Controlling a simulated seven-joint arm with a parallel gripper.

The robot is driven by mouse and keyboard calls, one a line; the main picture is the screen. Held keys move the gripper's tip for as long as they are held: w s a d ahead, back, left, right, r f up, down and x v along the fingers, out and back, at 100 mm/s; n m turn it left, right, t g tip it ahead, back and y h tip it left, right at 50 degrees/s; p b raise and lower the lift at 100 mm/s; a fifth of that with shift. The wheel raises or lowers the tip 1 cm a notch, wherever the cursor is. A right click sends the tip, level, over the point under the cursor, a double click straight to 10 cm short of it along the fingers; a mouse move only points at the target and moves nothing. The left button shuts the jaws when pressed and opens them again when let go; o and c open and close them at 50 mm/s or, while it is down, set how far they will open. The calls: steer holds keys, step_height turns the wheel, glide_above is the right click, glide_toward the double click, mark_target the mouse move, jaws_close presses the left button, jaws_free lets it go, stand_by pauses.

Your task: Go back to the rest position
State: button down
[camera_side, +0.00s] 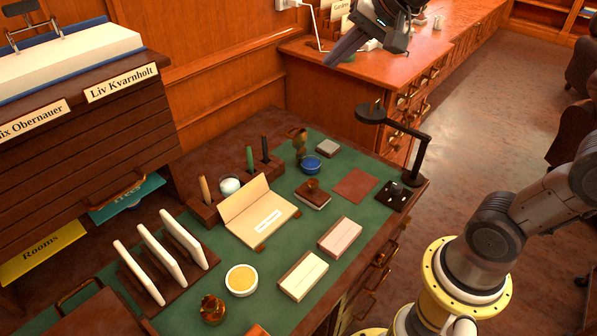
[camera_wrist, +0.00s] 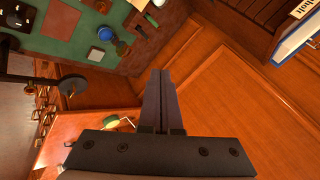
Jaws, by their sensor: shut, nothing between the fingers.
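My gripper (camera_side: 347,47) is at the top of the side view, raised well above the desk and near the wood-panelled wall. In the wrist view my gripper (camera_wrist: 160,100) shows its two dark fingers pressed together, with nothing between them. The fingers touch nothing that I can see. The green desk top (camera_side: 205,290) lies below and to the left of the gripper in the side view. Part of the arm above the gripper is cut off by the top edge of the side view.
A black lamp (camera_side: 424,150) stands at the desk's right edge. A wooden counter (camera_side: 450,50) runs behind.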

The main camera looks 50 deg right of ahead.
steer(key=s+f+n+g, duration=0.1)
steer(key=s+f+n, duration=0.4)
steer(key=s, duration=0.4)
steer(key=s+a+f+n+g, duration=0.1)
steer(key=s+f+n, duration=0.4)
steer(key=s, duration=0.4)
steer(key=shift+s+f+n+g, duration=0.3)
steer(key=shift+f+n, duration=0.05)
steer(key=shift+n, duration=0.05)
